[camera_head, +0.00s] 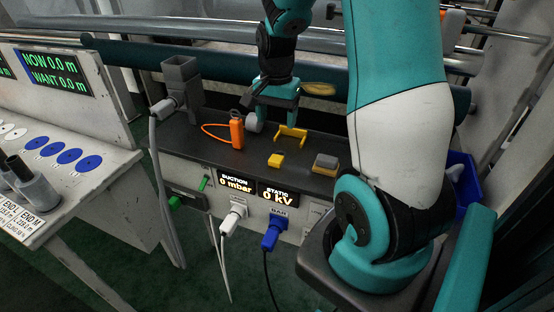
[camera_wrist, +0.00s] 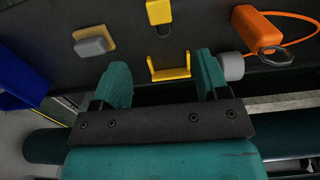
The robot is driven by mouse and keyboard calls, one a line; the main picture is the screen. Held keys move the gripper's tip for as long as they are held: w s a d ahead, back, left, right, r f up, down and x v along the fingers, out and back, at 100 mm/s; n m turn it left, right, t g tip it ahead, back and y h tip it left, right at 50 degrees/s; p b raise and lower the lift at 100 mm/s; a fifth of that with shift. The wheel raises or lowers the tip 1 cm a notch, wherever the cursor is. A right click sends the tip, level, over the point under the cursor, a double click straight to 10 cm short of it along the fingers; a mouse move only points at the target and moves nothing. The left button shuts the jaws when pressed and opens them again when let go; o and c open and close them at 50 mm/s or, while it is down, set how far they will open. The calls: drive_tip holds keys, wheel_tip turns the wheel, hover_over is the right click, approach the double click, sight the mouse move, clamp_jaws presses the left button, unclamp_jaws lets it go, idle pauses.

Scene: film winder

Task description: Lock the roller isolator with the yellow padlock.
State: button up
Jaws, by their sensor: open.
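A small yellow block (camera_head: 276,160), seemingly the padlock, lies on the dark shelf, with a dark part at one end in the wrist view (camera_wrist: 159,12). A yellow U-shaped bracket (camera_head: 291,133) sits farther back on the shelf; it also shows in the wrist view (camera_wrist: 169,68). My gripper (camera_head: 274,116) is open and empty, pointing down near the bracket. Its two teal fingers show apart in the wrist view (camera_wrist: 160,64), with the bracket beyond the gap. I cannot tell which part is the roller isolator.
An orange tool with a cord loop (camera_head: 237,133) and a grey knob (camera_head: 253,123) are left of the bracket. A grey block on a tan pad (camera_head: 326,162) is at the right. A blue bin (camera_wrist: 22,80) is beside the shelf. Rollers run behind.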

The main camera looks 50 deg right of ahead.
sight(277, 157)
wheel_tip(277, 157, down, 12)
drive_tip(key=shift+p, duration=0.3)
drive_tip(key=c, duration=1)
